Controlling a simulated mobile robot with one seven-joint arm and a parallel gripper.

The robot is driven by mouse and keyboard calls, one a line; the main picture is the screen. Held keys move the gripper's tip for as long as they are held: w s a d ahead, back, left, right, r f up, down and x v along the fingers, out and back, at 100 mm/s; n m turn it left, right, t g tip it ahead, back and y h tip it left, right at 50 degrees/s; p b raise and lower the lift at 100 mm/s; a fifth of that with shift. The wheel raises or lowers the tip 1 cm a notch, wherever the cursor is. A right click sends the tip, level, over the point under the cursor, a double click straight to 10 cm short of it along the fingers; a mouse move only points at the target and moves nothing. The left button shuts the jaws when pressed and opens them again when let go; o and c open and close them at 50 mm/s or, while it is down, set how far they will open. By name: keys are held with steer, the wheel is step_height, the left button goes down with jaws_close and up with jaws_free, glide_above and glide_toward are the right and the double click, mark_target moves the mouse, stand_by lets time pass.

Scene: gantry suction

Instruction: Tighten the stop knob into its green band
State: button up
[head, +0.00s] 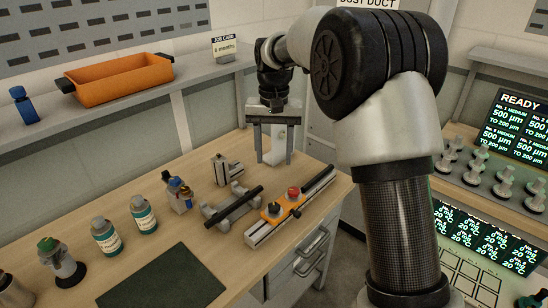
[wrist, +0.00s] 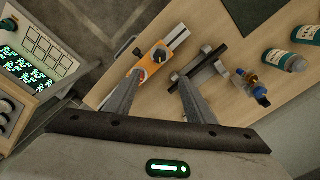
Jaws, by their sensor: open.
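An orange stop block (head: 283,207) sits on a light metal rail (head: 262,233) near the right edge of the wooden bench. It carries a red knob (head: 293,193) and a greyish knob (head: 273,209). In the wrist view the orange block (wrist: 152,66) shows a dark round knob (wrist: 160,55) on top and a black knob (wrist: 137,52) at its side. I cannot make out a green band or which knob is the stop knob. My gripper (head: 274,158) is open and empty, fingers pointing down, above the bench behind the rail. Its fingertips (wrist: 160,76) frame the block from above, apart from it.
A black bar on a grey stand (head: 232,207) lies just left of the rail. A small metal block (head: 228,170), a blue-and-orange item (head: 180,193) and bottles (head: 144,215) stand further left. A dark mat (head: 163,280) lies in front. An orange tray (head: 118,80) is on the shelf.

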mark_target(274, 206)
step_height(274, 206, down, 18)
steer(key=n, duration=0.1)
steer(key=n+p, duration=0.1)
steer(key=n, duration=0.2)
steer(key=shift+s+r+p, duration=0.1)
steer(key=shift+r+p, duration=0.15)
steer(key=shift+p, duration=0.1)
steer(key=c, duration=1.1)
steer(key=shift+o, duration=0.2)
steer(key=shift+f+m+b, duration=0.15)
steer(key=shift+m+b, duration=0.35)
steer(key=shift+b, duration=0.1)
steer(key=shift+r+m, duration=0.2)
steer(key=shift+m, duration=0.3)
steer(key=o, duration=1.1)
steer(key=shift+c, duration=0.2)
